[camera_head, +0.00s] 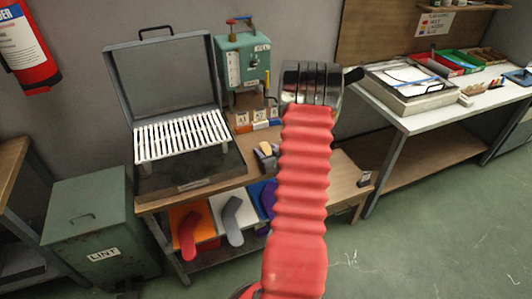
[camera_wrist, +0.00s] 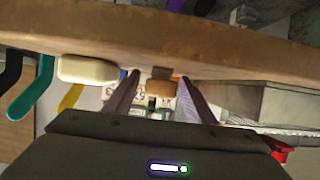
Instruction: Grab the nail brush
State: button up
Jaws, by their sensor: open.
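A small tan, wood-coloured block, which looks like the nail brush (camera_wrist: 159,89), shows between my two fingers in the wrist view. It also appears on the workbench (camera_head: 200,196) in the head view (camera_head: 266,149), just left of my red arm, with a dark grey part by it. My gripper (camera_wrist: 160,78) is open, with one finger on each side of the brush in the picture. I cannot tell whether the fingers touch it or how far off it is. In the head view my arm hides the fingertips.
A cream block (camera_wrist: 88,69) lies left of the fingers in the wrist view. A metal case with a slatted grille (camera_head: 182,136) stands left on the bench, a green dial unit (camera_head: 243,58) behind. Coloured sock boards (camera_head: 232,221) sit below, a green lint bin (camera_head: 98,235) at left.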

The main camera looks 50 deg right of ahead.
aim_at(267, 149)
jog(key=c, duration=1.1)
jog(key=shift+r, duration=0.1)
jog(key=shift+r, duration=4.95)
